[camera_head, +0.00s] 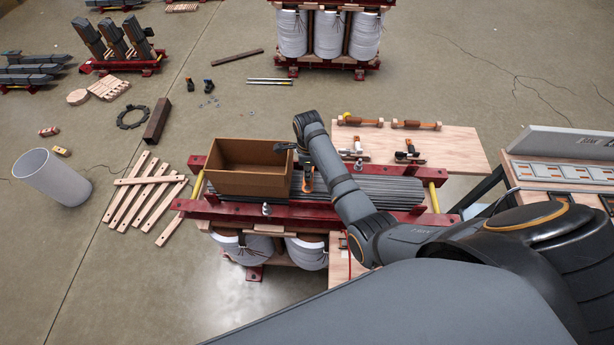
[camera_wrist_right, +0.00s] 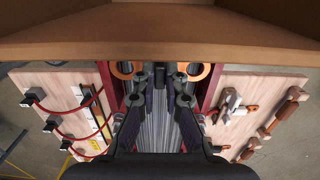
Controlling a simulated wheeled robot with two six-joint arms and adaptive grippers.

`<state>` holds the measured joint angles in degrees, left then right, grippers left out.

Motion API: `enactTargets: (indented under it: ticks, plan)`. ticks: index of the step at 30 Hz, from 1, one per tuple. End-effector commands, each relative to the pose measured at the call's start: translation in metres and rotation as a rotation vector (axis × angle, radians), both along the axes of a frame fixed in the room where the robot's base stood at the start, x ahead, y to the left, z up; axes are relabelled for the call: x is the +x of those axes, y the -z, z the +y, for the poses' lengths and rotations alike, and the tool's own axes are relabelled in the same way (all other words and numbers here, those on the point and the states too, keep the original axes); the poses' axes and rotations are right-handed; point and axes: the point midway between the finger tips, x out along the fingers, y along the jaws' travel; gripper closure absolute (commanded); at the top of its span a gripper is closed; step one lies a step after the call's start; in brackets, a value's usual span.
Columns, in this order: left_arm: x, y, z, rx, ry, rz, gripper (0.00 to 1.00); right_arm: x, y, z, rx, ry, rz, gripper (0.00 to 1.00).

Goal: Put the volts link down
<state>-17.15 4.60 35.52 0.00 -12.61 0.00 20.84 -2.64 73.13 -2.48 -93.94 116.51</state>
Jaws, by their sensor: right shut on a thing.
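My right gripper (camera_head: 304,163) reaches down over the stacked core, just right of the open box. In the right wrist view its two dark fingers (camera_wrist_right: 160,88) are shut on a small dark piece with an orange ring (camera_wrist_right: 124,70) at each side, which I take to be the volts link. The fingers hide part of it. It is held over the grey core laminations (camera_wrist_right: 158,130), and I cannot tell whether it touches them. My left gripper is not in view.
An open brown box (camera_head: 250,180) stands on the core, close to my right gripper. Dark red clamp beams (camera_head: 318,214) run along the core. A wooden board with tools (camera_head: 455,142) lies behind. Wooden strips (camera_head: 145,200) and a grey bin (camera_head: 52,180) stand on the floor at left.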

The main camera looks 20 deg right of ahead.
Motion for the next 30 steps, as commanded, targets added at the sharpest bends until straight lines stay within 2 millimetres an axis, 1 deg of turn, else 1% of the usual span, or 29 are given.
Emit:
enactTargets:
  ticks: [5, 6, 9, 12, 22, 23, 27, 28, 30]
  plan:
    - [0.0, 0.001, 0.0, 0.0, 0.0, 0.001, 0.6, 0.003, 0.005, 0.002, 0.0, 0.0, -0.001, 1.0]
    - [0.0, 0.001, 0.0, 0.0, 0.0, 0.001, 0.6, 0.006, 0.008, 0.004, 0.0, 0.0, 0.001, 1.0]
    - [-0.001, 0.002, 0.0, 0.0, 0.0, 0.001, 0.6, 0.004, 0.027, 0.003, 0.0, 0.001, 0.002, 1.0]
    - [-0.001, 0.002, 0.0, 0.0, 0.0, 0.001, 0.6, 0.004, 0.036, 0.003, 0.0, 0.001, 0.0, 1.0]
    - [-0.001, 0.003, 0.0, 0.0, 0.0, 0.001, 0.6, 0.004, 0.04, 0.003, 0.0, 0.001, 0.0, 1.0]
    - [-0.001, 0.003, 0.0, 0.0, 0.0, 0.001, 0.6, 0.004, 0.04, 0.003, 0.0, 0.001, 0.0, 0.88]
    - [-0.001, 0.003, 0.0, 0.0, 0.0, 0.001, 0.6, 0.004, 0.039, 0.003, 0.0, 0.001, 0.0, 0.69]
    - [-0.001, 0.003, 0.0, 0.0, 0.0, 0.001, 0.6, 0.004, 0.039, 0.003, 0.0, 0.001, 0.0, 0.67]
    - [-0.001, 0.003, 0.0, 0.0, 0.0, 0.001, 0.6, 0.004, 0.039, 0.003, 0.0, 0.001, 0.0, 0.67]
